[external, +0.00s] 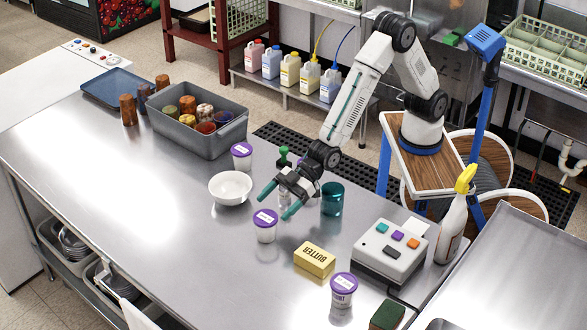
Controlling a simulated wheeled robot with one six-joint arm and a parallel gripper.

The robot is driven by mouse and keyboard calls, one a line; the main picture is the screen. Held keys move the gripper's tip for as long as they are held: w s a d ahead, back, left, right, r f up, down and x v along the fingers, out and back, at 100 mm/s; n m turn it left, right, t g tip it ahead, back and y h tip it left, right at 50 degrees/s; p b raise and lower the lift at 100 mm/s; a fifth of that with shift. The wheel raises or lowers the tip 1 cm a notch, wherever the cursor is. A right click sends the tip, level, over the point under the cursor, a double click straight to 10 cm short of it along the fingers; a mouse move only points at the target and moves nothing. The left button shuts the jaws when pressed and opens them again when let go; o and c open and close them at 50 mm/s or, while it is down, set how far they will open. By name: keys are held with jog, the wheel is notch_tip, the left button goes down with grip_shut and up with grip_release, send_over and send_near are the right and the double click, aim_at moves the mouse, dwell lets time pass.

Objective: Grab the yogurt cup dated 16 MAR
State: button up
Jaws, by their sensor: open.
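One cup (242,157) is behind the white bowl, one (265,228) is in the middle, and one (343,293) is at the front right. Each lid bears a white label, but the dates are too small to read, so I cannot tell which is 16 MAR. My gripper (277,203) has teal fingers spread apart and points down-left. In the picture its fingertips are just above and right of the middle cup. Nothing shows between them.
A white bowl (230,188), a teal glass (332,199), a yellow butter box (314,260) and a button box (390,252) stand near my gripper.

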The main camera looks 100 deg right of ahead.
aim_at(270, 214)
jog(key=shift+f, duration=0.7)
jog(key=x, duration=0.5)
jog(key=shift+f, duration=0.25)
jog(key=c, duration=1.1)
